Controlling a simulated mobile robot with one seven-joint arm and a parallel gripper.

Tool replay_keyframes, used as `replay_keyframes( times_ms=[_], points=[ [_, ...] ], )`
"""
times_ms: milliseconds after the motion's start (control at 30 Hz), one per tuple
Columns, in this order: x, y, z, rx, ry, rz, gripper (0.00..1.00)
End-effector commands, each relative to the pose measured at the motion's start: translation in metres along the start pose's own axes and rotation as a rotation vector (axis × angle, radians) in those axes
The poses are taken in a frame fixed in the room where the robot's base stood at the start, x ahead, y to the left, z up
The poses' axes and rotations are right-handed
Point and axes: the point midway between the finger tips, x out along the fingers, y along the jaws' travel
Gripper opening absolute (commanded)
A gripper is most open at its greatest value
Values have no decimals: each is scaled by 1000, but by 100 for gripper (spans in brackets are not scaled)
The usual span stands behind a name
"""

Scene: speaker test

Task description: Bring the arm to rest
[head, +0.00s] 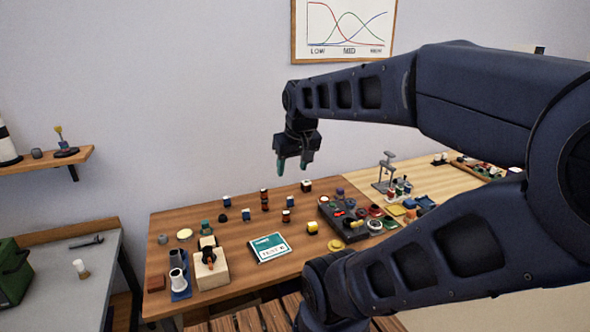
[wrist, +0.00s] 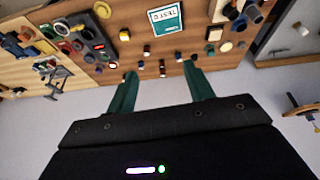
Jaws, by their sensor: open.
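My gripper (head: 294,163) hangs from my raised arm above the back edge of the wooden table (head: 225,244). Its fingers point down, and they are apart and empty. In the wrist view my gripper (wrist: 158,84) shows two green fingers spread wide with nothing between them. The small things on the table lie below and beyond the fingertips, apart from them. My arm covers the right part of the head view.
The table holds a green and white booklet (head: 269,247), a dark tray (head: 345,229) with several round parts, a wooden block (head: 211,270) and small cylinders. A grey bench (head: 75,277) with a green box (head: 12,270) stands left. Air around the gripper looks clear.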

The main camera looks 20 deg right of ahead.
Motion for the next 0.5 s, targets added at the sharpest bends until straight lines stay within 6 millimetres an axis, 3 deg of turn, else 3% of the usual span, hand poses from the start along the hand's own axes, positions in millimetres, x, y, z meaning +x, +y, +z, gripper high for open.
replay_keyframes(
  times_ms=[167,500],
  points=[
    [-2,-2,16,58,16,-7,52],
    [-2,-2,18,67,17,-8,52]
  ],
)
